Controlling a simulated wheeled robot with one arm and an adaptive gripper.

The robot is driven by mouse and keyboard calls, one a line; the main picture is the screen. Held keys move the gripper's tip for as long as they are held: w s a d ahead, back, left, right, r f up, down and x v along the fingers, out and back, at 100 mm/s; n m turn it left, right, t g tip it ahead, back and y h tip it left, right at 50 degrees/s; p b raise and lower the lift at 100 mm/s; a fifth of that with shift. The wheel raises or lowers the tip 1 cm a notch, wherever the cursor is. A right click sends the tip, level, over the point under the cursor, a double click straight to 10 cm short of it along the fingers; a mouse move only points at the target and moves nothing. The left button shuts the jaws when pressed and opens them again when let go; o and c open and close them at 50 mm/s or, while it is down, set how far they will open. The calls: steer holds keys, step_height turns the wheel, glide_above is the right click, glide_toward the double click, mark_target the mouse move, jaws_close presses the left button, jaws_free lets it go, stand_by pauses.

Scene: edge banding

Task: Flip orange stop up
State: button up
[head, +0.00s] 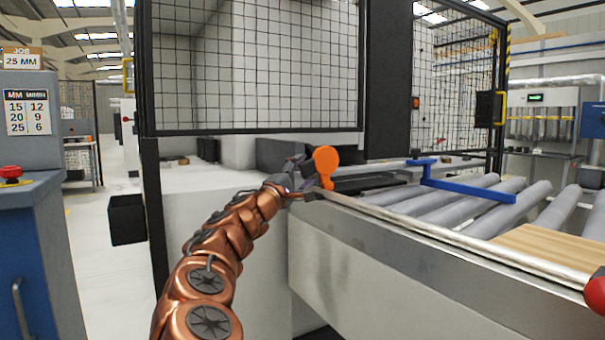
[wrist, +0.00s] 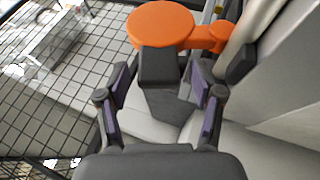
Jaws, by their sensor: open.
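The orange stop (head: 326,160) is at the near-left end of the conveyor's metal rail, its round disc facing me above a short orange stem. In the wrist view the stop (wrist: 160,24) shows as a flat disc with a smaller orange hub to its right. My gripper (head: 304,178) is just left of the stop in the head view, at the end of my copper arm. In the wrist view my gripper (wrist: 160,98) is open, with its dark, purple-padded fingers apart below the disc. A dark block (wrist: 160,68) stands between them; whether it touches a finger I cannot tell.
The metal rail (head: 440,232) runs right from the stop, beside grey rollers (head: 465,195) with a blue bar (head: 465,185) across them. A wooden panel (head: 540,243) lies on the near rollers. A black mesh guard (head: 255,70) stands behind. A blue cabinet (head: 35,220) is at left.

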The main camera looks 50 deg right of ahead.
steer(key=v, duration=1.2)
stand_by(0.4)
steer(key=shift+r, duration=0.15)
stand_by(0.4)
steer(key=s+r+m+g+y+p, duration=0.2)
steer(key=s+r+m+y+p, duration=0.15)
steer(key=s+p, duration=0.5)
steer(key=s+r+m+g+y+p, duration=0.35)
steer(key=s+p, duration=0.35)
steer(key=s, duration=0.3)
steer(key=s+a+f+n+y+p, duration=0.1)
steer(key=s+a+y+p, duration=0.4)
steer(key=a, duration=0.5)
steer(key=s+a+f+n+y+p, duration=0.1)
steer(key=s+a+y+p, duration=0.3)
steer(key=a+p, duration=0.6)
steer(key=s+a+f+n+y+p, duration=0.1)
steer(key=s+a+y+p, duration=0.4)
steer(key=a, duration=0.6)
steer(key=shift+s+a+f+n+y+p, duration=0.25)
steer(key=shift+s+f+p, duration=0.25)
steer(key=shift+f+p, duration=0.5)
